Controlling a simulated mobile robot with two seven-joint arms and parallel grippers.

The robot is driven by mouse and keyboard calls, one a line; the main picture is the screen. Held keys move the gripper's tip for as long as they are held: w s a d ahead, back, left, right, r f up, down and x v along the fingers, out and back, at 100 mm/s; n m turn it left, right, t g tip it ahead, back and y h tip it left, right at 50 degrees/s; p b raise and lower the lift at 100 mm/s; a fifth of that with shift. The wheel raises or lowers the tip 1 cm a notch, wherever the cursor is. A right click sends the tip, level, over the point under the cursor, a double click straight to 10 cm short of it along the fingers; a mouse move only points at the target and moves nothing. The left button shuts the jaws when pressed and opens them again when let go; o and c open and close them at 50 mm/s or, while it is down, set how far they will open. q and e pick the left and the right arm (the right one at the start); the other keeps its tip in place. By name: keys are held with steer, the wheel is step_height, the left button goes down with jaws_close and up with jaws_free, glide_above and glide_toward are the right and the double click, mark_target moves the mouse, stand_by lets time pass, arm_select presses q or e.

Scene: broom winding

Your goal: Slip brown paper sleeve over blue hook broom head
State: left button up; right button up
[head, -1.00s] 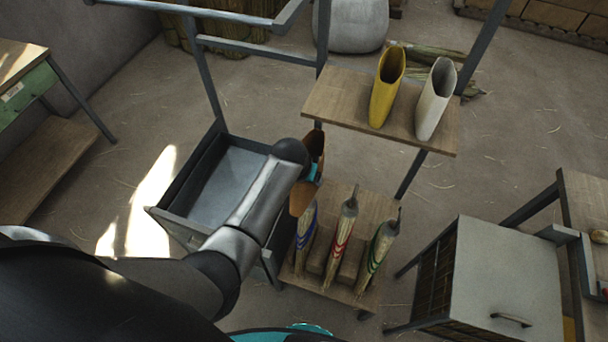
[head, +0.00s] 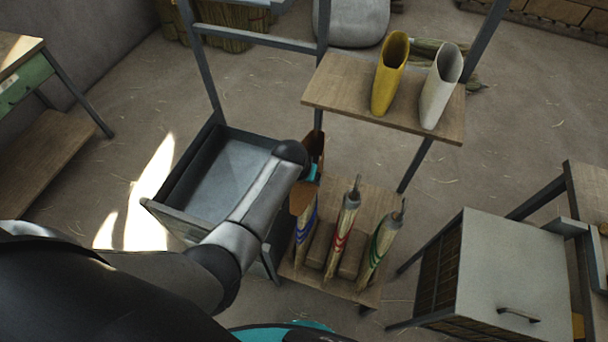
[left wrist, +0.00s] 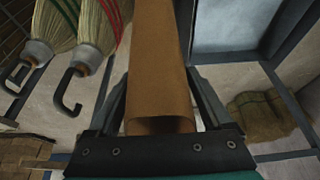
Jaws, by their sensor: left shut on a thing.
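The brown paper sleeve (head: 302,197) is held by my left gripper (head: 312,172), partly hidden behind my arm in the head view. In the left wrist view the sleeve (left wrist: 158,60) stands between the two fingers of the left gripper (left wrist: 158,90), its open end facing the camera. The blue-banded broom (head: 306,232) stands on the low wooden rack directly below the sleeve. Its hook and top are hidden by the sleeve and arm, so I cannot tell how far the sleeve is around it. My right gripper is not in view.
The red-banded broom (head: 343,235) and green-banded broom (head: 381,243) stand close on the right, hooks up. A yellow sleeve (head: 389,75) and a white sleeve (head: 440,88) stand on the upper shelf (head: 335,90). A grey tray (head: 225,175) lies left of my arm.

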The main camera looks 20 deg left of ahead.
arm_select(q)
steer(key=shift+f, duration=0.3)
steer(key=shift+f, duration=0.1)
steer(key=shift+f+b, duration=3.6)
steer(key=shift+f, duration=0.8)
step_height(320, 180, down, 13)
steer(key=b, duration=1.1)
steer(key=shift+f, duration=0.15)
